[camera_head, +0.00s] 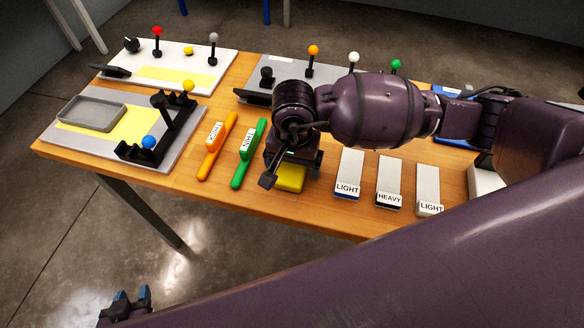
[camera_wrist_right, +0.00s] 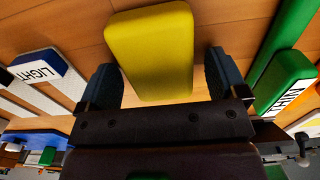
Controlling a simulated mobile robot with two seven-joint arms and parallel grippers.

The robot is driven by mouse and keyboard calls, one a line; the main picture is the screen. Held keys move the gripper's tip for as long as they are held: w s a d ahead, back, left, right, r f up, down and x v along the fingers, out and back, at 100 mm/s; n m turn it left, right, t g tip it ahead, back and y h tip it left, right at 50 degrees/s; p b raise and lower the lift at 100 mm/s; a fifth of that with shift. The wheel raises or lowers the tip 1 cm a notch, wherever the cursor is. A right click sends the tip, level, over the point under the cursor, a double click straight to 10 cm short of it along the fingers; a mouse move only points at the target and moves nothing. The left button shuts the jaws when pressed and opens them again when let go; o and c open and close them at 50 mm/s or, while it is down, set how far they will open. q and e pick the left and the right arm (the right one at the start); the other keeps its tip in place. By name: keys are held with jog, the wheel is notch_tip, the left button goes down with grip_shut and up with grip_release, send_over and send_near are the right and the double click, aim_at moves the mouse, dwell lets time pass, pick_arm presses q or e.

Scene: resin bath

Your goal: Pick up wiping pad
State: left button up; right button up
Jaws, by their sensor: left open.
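The yellow wiping pad (camera_head: 290,178) lies on the wooden table, partly hidden under my right gripper in the head view. In the right wrist view the pad (camera_wrist_right: 150,48) sits between the two dark blue fingers of my right gripper (camera_wrist_right: 165,80). A narrow gap shows on each side of the pad, so the gripper is open around it. My left gripper (camera_head: 131,300) is open and empty at the lower left of the head view, over the floor and away from the table.
On the table (camera_head: 330,212), a green THIN tool (camera_head: 249,152) and an orange tool (camera_head: 217,145) lie left of the pad. A LIGHT block (camera_head: 349,172) and a HEAVY block (camera_head: 389,180) lie to its right. A grey tray (camera_head: 91,113) sits at the far left.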

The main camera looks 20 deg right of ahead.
jog(key=c, duration=0.9)
jog(key=shift+r, duration=0.15)
notch_tip(320, 180, up, 20)
jog(key=shift+f+p, duration=0.1)
jog(key=shift+p, duration=0.2)
jog(key=o, duration=0.3)
jog(key=shift+c, duration=1)
